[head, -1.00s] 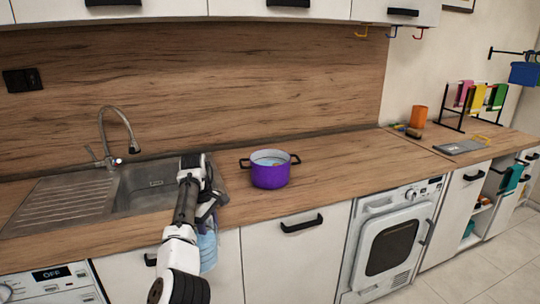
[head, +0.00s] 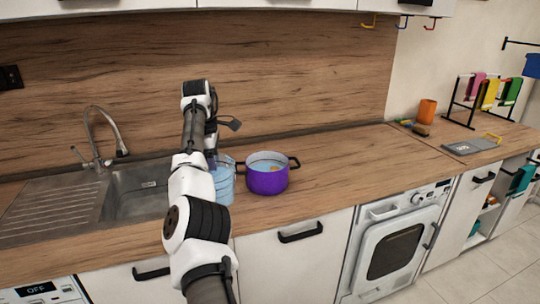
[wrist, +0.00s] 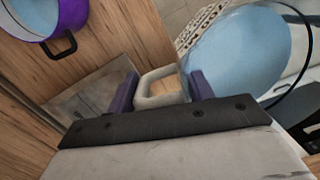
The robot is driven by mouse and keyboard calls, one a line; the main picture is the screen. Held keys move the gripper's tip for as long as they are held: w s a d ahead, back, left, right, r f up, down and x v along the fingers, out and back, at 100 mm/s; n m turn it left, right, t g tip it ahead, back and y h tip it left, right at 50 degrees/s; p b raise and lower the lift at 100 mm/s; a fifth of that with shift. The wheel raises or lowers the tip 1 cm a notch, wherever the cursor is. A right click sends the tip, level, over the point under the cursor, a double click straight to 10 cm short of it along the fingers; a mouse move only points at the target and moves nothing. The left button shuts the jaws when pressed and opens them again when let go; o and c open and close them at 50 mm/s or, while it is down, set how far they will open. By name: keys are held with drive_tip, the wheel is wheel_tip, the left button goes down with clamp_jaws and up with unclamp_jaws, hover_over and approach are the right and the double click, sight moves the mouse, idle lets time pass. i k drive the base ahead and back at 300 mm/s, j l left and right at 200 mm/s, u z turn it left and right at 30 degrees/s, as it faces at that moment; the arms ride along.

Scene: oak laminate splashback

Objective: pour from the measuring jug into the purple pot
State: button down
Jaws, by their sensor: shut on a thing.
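The measuring jug (head: 226,184) is clear and light blue, and in the head view it looks roughly upright, just left of the pot. My gripper (wrist: 160,90) is shut on the jug's pale handle, which shows between the purple finger pads in the wrist view. The jug's blue round body (wrist: 242,50) fills the upper right there. The purple pot (head: 267,180) stands on the wooden counter, with black side handles and a pale inside holding something small and orange. Part of it shows at the wrist view's top left (wrist: 40,22). My arm hides part of the jug.
A sink (head: 138,190) with a tall tap (head: 104,140) lies to the left. The counter (head: 335,160) right of the pot is clear. Farther right stand an orange cup (head: 427,111) and a rack with coloured cloths (head: 488,95). A splashback (head: 290,80) rises behind.

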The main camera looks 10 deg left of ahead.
sight(262, 180)
drive_tip(key=i, duration=1.65)
